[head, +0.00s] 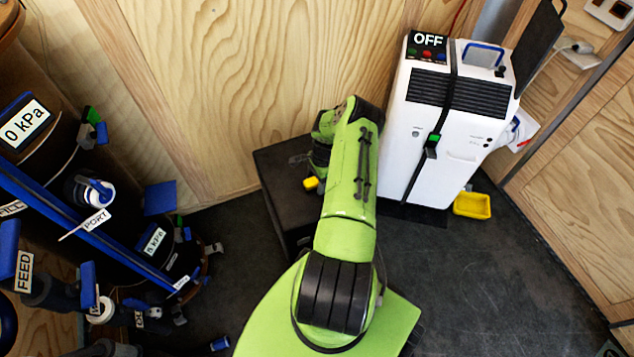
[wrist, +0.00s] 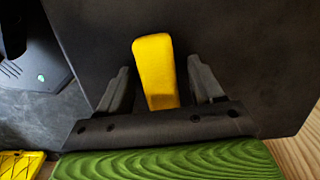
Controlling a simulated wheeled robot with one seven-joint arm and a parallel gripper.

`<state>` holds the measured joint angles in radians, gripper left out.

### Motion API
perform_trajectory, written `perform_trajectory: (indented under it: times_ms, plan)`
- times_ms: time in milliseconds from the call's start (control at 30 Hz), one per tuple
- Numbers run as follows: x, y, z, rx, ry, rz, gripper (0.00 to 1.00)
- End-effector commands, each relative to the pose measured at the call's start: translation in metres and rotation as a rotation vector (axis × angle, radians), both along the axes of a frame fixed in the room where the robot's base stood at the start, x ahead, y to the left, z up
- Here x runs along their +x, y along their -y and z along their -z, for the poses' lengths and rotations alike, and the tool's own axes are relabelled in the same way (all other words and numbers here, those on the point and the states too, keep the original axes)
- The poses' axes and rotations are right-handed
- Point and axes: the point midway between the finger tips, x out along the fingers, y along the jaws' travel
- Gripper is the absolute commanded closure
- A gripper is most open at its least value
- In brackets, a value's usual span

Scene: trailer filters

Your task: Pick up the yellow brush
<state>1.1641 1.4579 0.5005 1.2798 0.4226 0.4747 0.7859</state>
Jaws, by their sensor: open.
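The yellow brush (wrist: 155,68) shows in the wrist view as a yellow block, between the two dark fingers of my gripper (wrist: 160,85). The fingers stand apart with a gap on each side of it. Its lower end is hidden behind my gripper's dark body. In the head view a small part of the yellow brush (head: 311,183) shows on top of the black box, beside my gripper (head: 300,162), which is partly hidden by my green arm.
The black box (head: 275,180) stands against the wooden wall. A white machine marked OFF (head: 432,125) stands close on its right, with a yellow tray (head: 472,205) on the floor. Dark tanks with blue valves (head: 95,192) fill the left. The floor at right is clear.

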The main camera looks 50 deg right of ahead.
Motion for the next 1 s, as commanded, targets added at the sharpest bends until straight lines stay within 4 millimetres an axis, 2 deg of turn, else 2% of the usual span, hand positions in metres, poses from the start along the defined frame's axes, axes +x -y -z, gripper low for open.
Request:
perform_trajectory:
  times_ms: [67, 100, 400, 500, 733, 1000]
  plan:
    - [0.000, 0.000, 0.001, 0.000, 0.000, 0.000, 0.34]
    - [0.000, 0.000, 0.001, 0.000, 0.000, 0.000, 0.37]
    - [0.000, 0.000, 0.001, 0.000, 0.000, -0.001, 0.83]
    - [0.000, 0.000, 0.001, 0.000, 0.000, -0.001, 0.95]
    - [0.000, 0.000, -0.006, 0.000, 0.001, 0.000, 0.96]
    - [0.000, 0.001, -0.077, -0.003, 0.002, -0.002, 0.96]
